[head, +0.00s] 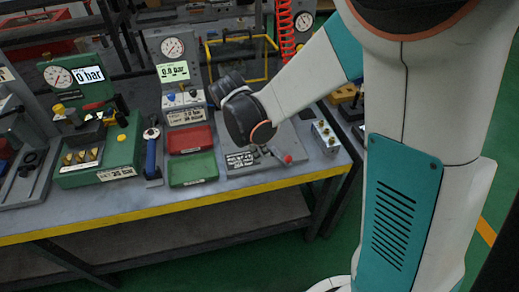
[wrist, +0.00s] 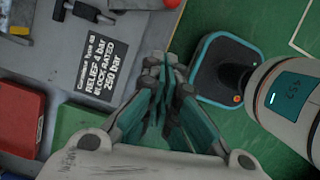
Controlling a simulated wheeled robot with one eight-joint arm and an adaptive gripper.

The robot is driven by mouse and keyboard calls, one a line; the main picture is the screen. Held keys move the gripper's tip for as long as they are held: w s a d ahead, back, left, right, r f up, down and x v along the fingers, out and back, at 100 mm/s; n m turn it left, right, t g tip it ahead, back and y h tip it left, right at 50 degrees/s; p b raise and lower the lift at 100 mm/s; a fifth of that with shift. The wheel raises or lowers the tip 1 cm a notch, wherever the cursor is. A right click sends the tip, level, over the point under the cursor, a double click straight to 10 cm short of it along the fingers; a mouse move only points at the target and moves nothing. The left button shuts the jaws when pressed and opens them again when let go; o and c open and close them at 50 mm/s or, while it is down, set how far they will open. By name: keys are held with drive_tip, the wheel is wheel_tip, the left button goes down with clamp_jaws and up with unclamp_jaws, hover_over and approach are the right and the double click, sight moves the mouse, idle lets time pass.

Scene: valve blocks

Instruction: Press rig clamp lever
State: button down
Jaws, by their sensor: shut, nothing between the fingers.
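The rig is a grey plate (head: 262,167) near the bench's front right, with a black and white label (head: 240,160) reading 250 bar. Its lever has a red knob (head: 287,159) and lies to the right of my wrist in the head view. In the wrist view the red tip (wrist: 171,3) of a grey part shows at the top edge, beyond my fingers; the label (wrist: 98,55) is left of them. My gripper (wrist: 165,68) is shut and empty, apart from the red tip. In the head view my wrist hides the gripper and part of the rig.
A red tray (head: 190,140) and a green tray (head: 193,169) stand left of the rig. A blue-handled tool (head: 152,155) and a green gauge block (head: 100,150) are farther left. A silver block (head: 325,135) stands to the right. The bench's yellow front edge (head: 150,212) is close.

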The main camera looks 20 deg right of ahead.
drive_tip(key=b+x, duration=0.2)
drive_tip(key=x, duration=0.3)
drive_tip(key=shift+f, duration=0.35)
drive_tip(key=d, duration=0.2)
drive_tip(key=d+b, duration=0.1)
drive_tip(key=shift+w+d+f, duration=0.25)
drive_tip(key=shift+d, duration=0.25)
drive_tip(key=shift+d+n, duration=0.25)
drive_tip(key=shift+n, duration=0.05)
